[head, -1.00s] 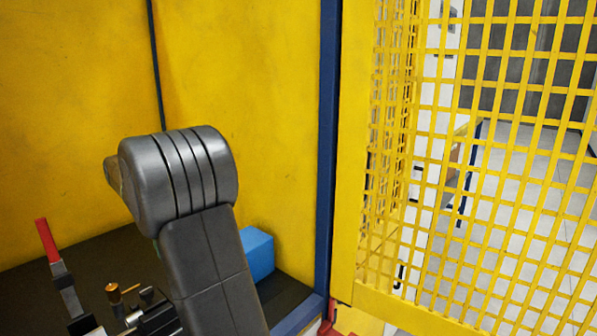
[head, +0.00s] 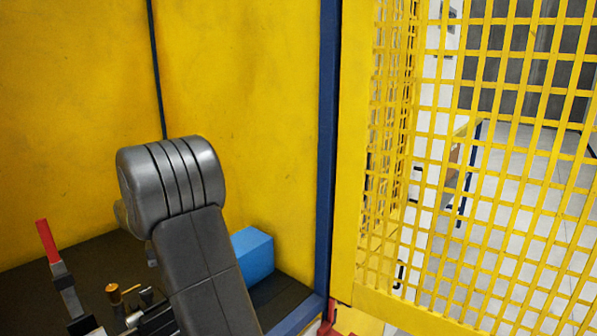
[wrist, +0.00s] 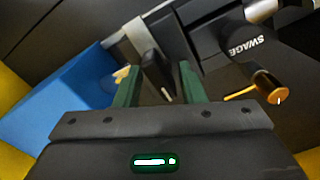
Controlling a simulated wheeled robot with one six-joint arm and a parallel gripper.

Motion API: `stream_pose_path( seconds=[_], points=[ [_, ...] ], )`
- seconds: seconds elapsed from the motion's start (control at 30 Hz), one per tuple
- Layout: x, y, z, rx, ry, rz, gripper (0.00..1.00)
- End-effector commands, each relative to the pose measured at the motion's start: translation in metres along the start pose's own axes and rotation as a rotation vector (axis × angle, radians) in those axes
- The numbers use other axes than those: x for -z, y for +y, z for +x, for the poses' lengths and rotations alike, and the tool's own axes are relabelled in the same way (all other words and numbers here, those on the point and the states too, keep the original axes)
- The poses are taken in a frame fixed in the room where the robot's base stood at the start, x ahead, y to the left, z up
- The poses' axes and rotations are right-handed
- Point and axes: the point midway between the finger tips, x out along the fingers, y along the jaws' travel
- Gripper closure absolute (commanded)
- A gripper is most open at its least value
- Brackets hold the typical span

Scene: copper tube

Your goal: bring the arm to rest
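My gripper (wrist: 159,68) shows in the wrist view, its two green fingers apart. A dark lever-like part (wrist: 158,76) shows between the fingers; I cannot tell how far below them it is. No held object is visible between the fingers. A small tan piece (wrist: 123,75), perhaps a tube end, shows beside the left finger next to the blue block (wrist: 60,105). A dark tool marked SWAGE (wrist: 238,42) lies at the upper right. In the head view my arm link stands over the bench, and my gripper is out of sight.
The blue block (head: 253,255) sits on the dark bench (head: 95,250) behind my arm. A red-handled lever (head: 47,240) and a brass-coloured knob (head: 115,292) stand at the left. Yellow walls (head: 245,90) close the back; a yellow mesh panel (head: 480,150) is at the right.

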Motion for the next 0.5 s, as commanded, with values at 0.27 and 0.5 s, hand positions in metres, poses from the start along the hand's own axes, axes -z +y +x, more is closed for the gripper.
stream_pose_path(
  seconds=[0.27, 0.5],
  points=[
    [0.0001, 0.0, 0.0009, 0.0, 0.0, 0.229, 0.64],
    [0.0, 0.0, 0.0008, 0.0, 0.0, 0.383, 0.64]
  ],
)
